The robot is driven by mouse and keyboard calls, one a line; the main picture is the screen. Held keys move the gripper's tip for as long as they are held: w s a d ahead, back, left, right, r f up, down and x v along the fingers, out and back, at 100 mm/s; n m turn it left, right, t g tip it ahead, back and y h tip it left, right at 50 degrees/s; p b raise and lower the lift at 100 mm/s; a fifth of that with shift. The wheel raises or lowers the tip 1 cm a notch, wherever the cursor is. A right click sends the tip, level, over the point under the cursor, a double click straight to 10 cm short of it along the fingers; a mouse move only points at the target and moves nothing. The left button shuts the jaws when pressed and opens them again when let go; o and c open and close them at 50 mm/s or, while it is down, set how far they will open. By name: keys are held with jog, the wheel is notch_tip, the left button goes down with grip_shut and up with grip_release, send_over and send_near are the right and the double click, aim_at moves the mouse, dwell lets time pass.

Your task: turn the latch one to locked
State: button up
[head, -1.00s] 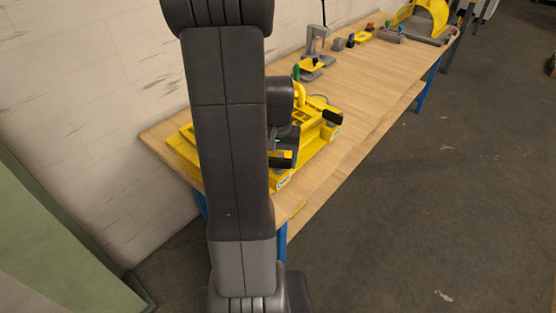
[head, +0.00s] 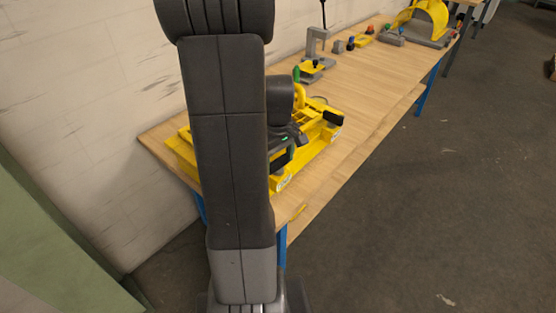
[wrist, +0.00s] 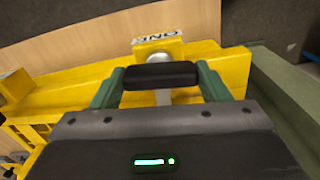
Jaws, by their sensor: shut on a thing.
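Latch one has a black grip (wrist: 160,75) on a grey stem, by a pale round pivot (wrist: 157,58) on the yellow frame (wrist: 215,68). A white tag reading "ONE" (wrist: 156,34) is beside it. My gripper (wrist: 160,80) has its green fingers closed on the two ends of the black grip. In the head view the yellow fixture (head: 310,155) lies on the near end of the bench; my arm hides much of it, including latch one. Whether the latch is locked cannot be told.
Another black handle (head: 333,117) sticks out at the fixture's right end. A grey stand (head: 312,55) and a yellow guard (head: 425,20) are farther back. A pale wall (head: 90,90) runs along the left.

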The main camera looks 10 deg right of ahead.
aim_at(278, 159)
jog(key=shift+n, duration=0.6)
jog(key=o, duration=1)
notch_tip(278, 159, up, 14)
jog(key=shift+f, duration=0.1)
